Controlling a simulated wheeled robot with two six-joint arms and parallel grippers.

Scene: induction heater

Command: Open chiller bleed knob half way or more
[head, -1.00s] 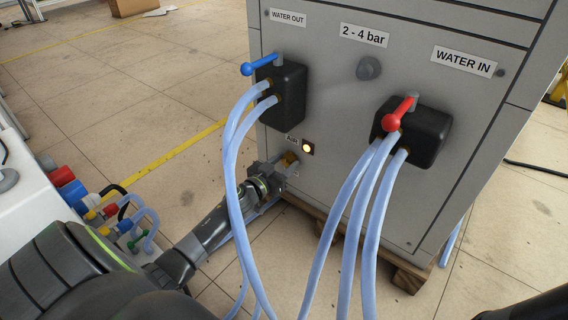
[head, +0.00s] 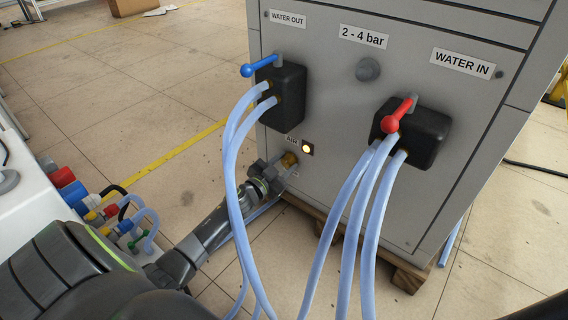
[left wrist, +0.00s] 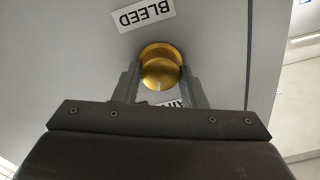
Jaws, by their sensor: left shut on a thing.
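The bleed knob (left wrist: 160,70) is round and brass-gold, with a short light mark on its face near the lower edge in the left wrist view. In the head view it shows low on the chiller's front panel (head: 290,159), partly hidden by my gripper. My left gripper (left wrist: 161,84) is shut on the knob, with a grey finger on each side of it. In the head view the left gripper (head: 275,170) reaches it from the lower left. A BLEED label (left wrist: 142,15) sits upside down above the knob in the wrist view. My right gripper is not in view.
Light-blue hoses (head: 233,190) hang from the black WATER OUT block (head: 283,98) and pass in front of my left arm. The WATER IN block (head: 425,135) has a red lever (head: 399,114).

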